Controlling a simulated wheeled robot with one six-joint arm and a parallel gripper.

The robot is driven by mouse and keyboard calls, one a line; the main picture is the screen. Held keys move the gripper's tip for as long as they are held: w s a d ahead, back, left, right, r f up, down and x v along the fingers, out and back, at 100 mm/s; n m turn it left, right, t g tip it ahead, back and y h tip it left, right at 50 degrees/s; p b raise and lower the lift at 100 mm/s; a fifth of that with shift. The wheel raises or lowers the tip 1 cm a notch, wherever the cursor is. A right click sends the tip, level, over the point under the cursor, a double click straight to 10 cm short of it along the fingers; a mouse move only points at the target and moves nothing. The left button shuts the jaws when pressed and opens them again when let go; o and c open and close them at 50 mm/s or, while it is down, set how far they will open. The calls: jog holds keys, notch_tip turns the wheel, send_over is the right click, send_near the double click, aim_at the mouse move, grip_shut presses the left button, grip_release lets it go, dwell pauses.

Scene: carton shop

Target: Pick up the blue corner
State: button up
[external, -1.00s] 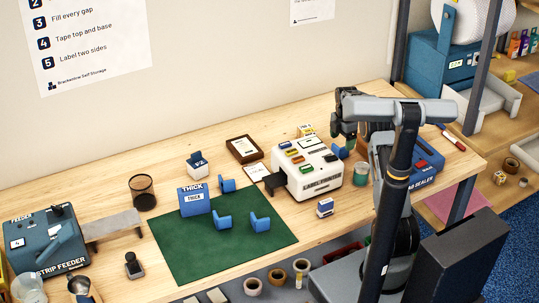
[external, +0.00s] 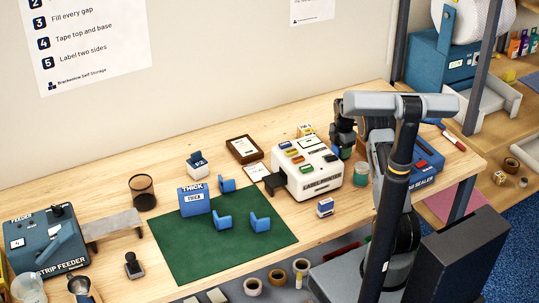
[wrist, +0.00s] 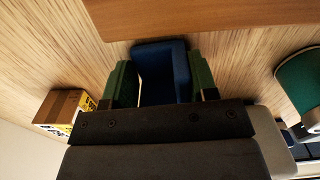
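A blue corner (wrist: 163,72) lies between the two green-padded fingers of my gripper (wrist: 162,92) in the wrist view. The fingers stand on either side of it, close to its faces; whether they press on it I cannot tell. In the external view my gripper (external: 342,145) is low over the bench behind the white label printer, and this corner is mostly hidden there. Three other blue corners, a rear one (external: 227,185), a front one (external: 222,221) and a right one (external: 260,222), rest on the green mat (external: 185,255).
A small yellow-labelled box (wrist: 62,108) is nearby in the wrist view. A brown wooden edge (wrist: 200,14) lies close beyond the corner.

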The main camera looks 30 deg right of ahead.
jog(key=c, duration=0.3)
jog(key=shift+r, duration=0.1)
jog(key=shift+c, duration=0.2)
